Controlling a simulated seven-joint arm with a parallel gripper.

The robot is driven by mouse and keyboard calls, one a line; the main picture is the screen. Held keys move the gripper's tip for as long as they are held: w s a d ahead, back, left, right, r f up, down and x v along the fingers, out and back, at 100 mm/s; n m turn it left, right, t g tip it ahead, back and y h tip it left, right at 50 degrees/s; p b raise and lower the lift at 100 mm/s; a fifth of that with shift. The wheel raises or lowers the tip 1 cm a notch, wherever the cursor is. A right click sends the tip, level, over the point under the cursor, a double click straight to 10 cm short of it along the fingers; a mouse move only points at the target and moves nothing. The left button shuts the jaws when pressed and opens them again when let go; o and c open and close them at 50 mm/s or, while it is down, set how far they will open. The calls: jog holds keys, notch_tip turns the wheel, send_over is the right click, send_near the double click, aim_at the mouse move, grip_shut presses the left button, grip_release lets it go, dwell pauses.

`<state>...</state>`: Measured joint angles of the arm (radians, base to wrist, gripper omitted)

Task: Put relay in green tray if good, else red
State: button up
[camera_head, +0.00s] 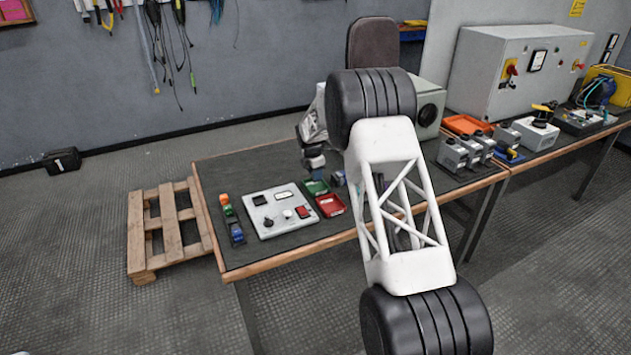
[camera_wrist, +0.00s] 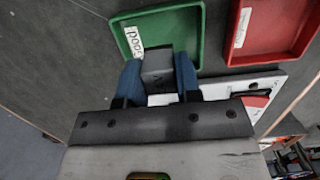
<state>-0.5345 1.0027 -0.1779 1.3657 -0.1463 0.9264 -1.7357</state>
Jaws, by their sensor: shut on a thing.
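My gripper (camera_wrist: 158,78) has blue fingertips and is shut on a dark grey block, the relay (camera_wrist: 158,66), in the wrist view. The relay overlaps the near edge of the green tray (camera_wrist: 190,28) in that view; its exact height above the tray is unclear. The green tray carries a white label reading "Good". The red tray (camera_wrist: 272,28) lies to its right with a white label. In the head view my gripper (camera_head: 314,163) is just above the green tray (camera_head: 317,188), and the red tray (camera_head: 331,206) is in front of it. The relay cannot be made out there.
A light grey panel (camera_head: 270,225) with switches and displays lies left of the trays. A row of small coloured blocks (camera_head: 232,222) is at its left. Grey boxes (camera_head: 465,152) and an orange tray (camera_head: 466,125) stand farther right. A wooden pallet (camera_head: 165,225) is on the floor.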

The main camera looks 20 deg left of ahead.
jog(key=shift+f, duration=1.75)
jog(key=shift+f, duration=0.1)
jog(key=o, duration=0.9)
jog(key=shift+s+a+r, duration=0.15)
jog(key=shift+s+r, duration=0.05)
jog(key=shift+r, duration=1.8)
jog(key=shift+s+a+r, duration=0.15)
jog(key=shift+a+r, duration=0.05)
jog(key=shift+r, duration=1.85)
jog(key=shift+s+a+r, duration=0.15)
jog(key=shift+s+r, duration=0.05)
jog(key=shift+r, duration=1.8)
